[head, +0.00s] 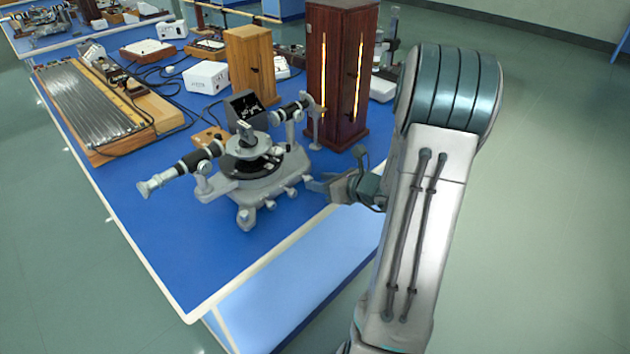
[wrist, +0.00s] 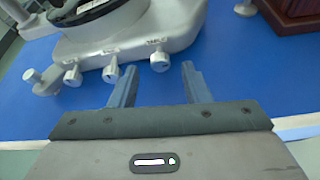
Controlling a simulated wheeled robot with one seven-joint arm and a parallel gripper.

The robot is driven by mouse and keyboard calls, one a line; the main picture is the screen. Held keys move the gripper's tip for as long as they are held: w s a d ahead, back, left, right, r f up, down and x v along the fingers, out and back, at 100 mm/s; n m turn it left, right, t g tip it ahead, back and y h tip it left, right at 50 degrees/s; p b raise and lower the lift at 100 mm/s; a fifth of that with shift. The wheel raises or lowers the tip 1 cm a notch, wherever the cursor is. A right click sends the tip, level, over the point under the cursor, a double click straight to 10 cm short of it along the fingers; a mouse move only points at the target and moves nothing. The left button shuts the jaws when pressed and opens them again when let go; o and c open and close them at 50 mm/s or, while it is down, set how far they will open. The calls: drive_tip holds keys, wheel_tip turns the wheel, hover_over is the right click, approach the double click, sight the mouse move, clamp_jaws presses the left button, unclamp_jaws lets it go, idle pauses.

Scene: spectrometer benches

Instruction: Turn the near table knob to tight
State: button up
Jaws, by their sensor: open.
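A grey spectrometer (head: 283,165) with two black-and-silver tubes stands on the blue bench. Several small silver knobs line its base edge. In the wrist view one knob (wrist: 160,62), under a small label that seems to read TABLE, lies just beyond and between my fingertips. Two more knobs, a middle one (wrist: 110,73) and a left one (wrist: 73,77), sit along the same edge to the left. My gripper (wrist: 158,70) is open and empty, its fingers pointing at the labelled knob. In the head view my gripper (head: 318,186) is beside the base's right end. Whether a finger touches the knob cannot be told.
A dark wooden lamp housing (head: 318,60) with glowing slits stands behind my gripper. A lighter wooden box (head: 250,70) and a small dark display (head: 243,106) stand behind the spectrometer. The blue bench (head: 185,240) is bare at its front left corner.

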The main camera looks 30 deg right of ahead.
drive_tip(key=shift+x, duration=1.35)
clamp_jaws()
drive_tip(key=shift+d+r+p, duration=0.1)
drive_tip(key=shift+r+p, duration=0.1)
drive_tip(key=shift+p, duration=0.45)
drive_tip(key=shift+f+m+y, duration=0.2)
drive_tip(key=shift+m+y, duration=0.1)
drive_tip(key=shift+m, duration=0.2)
unclamp_jaws()
drive_tip(key=v, duration=1.3)
drive_tip(key=shift+s+d+r+p, duration=0.2)
drive_tip(key=shift+s+r+p, duration=0.05)
drive_tip(key=shift+r+p, duration=0.05)
